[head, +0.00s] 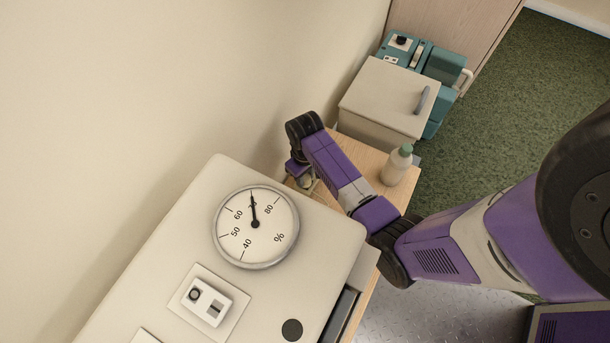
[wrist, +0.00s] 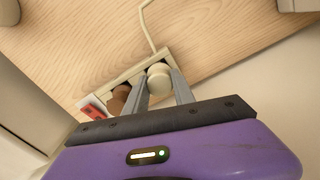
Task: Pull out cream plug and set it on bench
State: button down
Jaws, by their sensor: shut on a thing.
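The cream plug (wrist: 159,82) sits at a long socket strip (wrist: 113,79) in the wrist view. My gripper (wrist: 160,84) has one finger on each side of the plug and is shut on it. I cannot tell whether its pins are still in the strip. A brown plug (wrist: 119,97) is just left of the fingers on the strip, near a red switch (wrist: 92,110). The wooden bench (wrist: 90,43) lies around the strip. In the head view the bench (head: 363,158) is partly covered by my arm, and the cream plug is hidden.
A cream cord (wrist: 147,25) runs over the bench to the strip. In the head view, a bottle with a green cap (head: 396,168) stands right of my arm. A cream box with a dial (head: 255,228) stands in front, and a lidded box (head: 385,98) is behind.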

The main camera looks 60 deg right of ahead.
aim_at(305, 176)
jog(key=shift+r+p, duration=1)
jog(key=shift+p, duration=0.15)
jog(key=shift+r+p, duration=2.45)
jog(key=shift+p, duration=0.25)
